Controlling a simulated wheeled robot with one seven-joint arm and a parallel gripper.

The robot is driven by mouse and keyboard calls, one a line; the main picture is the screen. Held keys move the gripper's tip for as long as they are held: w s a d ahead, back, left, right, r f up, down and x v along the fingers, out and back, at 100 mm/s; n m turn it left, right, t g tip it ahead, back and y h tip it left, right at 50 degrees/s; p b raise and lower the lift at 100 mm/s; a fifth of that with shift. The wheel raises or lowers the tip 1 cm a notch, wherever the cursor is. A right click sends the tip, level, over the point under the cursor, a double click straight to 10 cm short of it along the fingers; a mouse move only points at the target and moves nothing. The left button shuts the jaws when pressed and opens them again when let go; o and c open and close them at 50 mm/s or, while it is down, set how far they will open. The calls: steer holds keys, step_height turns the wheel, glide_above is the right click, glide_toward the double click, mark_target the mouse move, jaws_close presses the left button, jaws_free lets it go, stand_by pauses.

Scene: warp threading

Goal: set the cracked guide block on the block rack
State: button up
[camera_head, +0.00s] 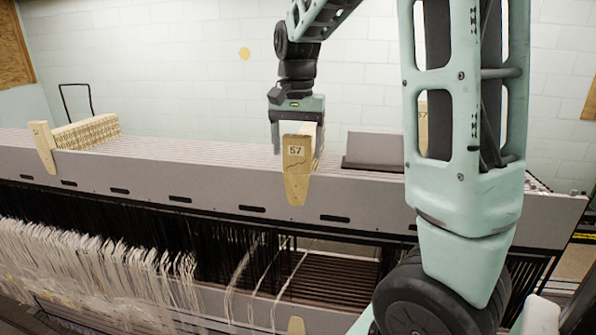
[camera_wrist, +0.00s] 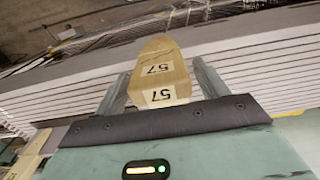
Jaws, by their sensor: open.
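A pale wooden guide block (camera_head: 297,165), marked 57 and tapering to a rounded lower end, sits at the front edge of the loom's grey top. A dark jagged crack-like line runs across its face under the number. My gripper (camera_head: 297,140) is open above it, with a finger on either side. In the wrist view the block (camera_wrist: 165,72) shows two 57 labels and stands between the open fingers, with gaps beside it. I cannot make out for certain which thing is the block rack.
A row of pale wooden pieces (camera_head: 88,132) lies on the loom top at left, behind another tapered block (camera_head: 42,147). Another piece marked 57 (camera_head: 422,128) shows partly behind my arm. White threads (camera_head: 90,260) hang below.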

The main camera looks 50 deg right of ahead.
steer(key=c, duration=0.7)
steer(key=shift+r+p, duration=4.7)
steer(key=shift+r, duration=0.6)
